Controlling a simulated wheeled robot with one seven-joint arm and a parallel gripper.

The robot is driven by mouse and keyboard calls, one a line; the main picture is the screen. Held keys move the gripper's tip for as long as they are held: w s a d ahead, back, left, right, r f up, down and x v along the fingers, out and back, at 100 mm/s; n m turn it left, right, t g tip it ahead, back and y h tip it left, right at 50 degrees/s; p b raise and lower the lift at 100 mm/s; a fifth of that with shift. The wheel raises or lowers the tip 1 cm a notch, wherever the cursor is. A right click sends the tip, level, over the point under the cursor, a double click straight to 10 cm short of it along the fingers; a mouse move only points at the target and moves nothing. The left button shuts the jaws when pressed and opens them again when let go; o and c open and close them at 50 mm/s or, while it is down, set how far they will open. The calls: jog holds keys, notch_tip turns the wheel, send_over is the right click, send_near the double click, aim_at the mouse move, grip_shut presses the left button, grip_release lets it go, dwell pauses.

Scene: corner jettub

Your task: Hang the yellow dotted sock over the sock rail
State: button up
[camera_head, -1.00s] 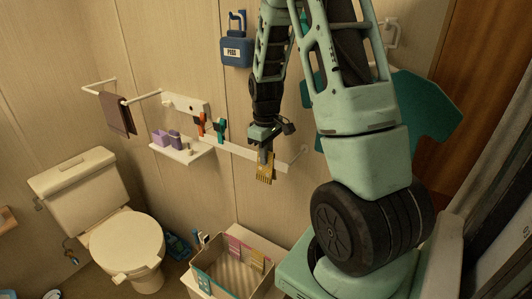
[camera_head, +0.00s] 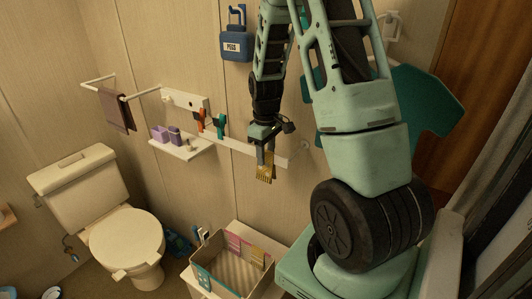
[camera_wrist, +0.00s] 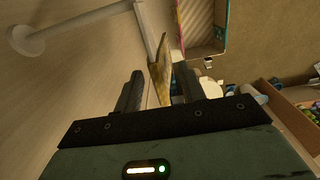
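The yellow dotted sock (camera_head: 265,172) hangs at the white sock rail (camera_head: 280,160), below my gripper (camera_head: 266,155). In the wrist view the sock (camera_wrist: 160,72) stands between my two fingers, with a gap on each side. My gripper (camera_wrist: 158,90) is open. The rail (camera_wrist: 146,28) runs down to the sock's top, and the sock appears draped over it. The far side of the sock and the rail behind it are hidden.
An orange-red sock (camera_head: 201,122) and a teal sock (camera_head: 220,126) hang to the left at the rail. A wall shelf (camera_head: 185,150) holds purple cups. An open box (camera_head: 232,272) stands below. A blue pegs holder (camera_head: 235,45) hangs above. The toilet (camera_head: 122,240) is at left.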

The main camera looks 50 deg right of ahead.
notch_tip(320, 180, up, 17)
jog(key=b, duration=0.3)
jog(key=shift+r+b, duration=0.2)
jog(key=shift+b, duration=0.15)
jog(key=a+f+n+b, duration=0.2)
jog(key=a+f, duration=0.2)
jog(key=a, duration=0.8)
jog(key=a+f+n+b, duration=0.15)
jog(key=a+f, duration=0.25)
jog(key=a, duration=0.9)
jog(key=s+a+f+n+b, duration=0.1)
jog(key=s+a+f, duration=0.3)
jog(key=s+a, duration=0.3)
jog(key=s+a+f+n+b, duration=0.1)
jog(key=s+a+f+n, duration=0.1)
jog(key=s+a+f, duration=0.3)
jog(key=s+a, duration=0.3)
jog(key=s, duration=0.2)
jog(key=shift+a+y, duration=0.3)
jog(key=shift+y, duration=0.1)
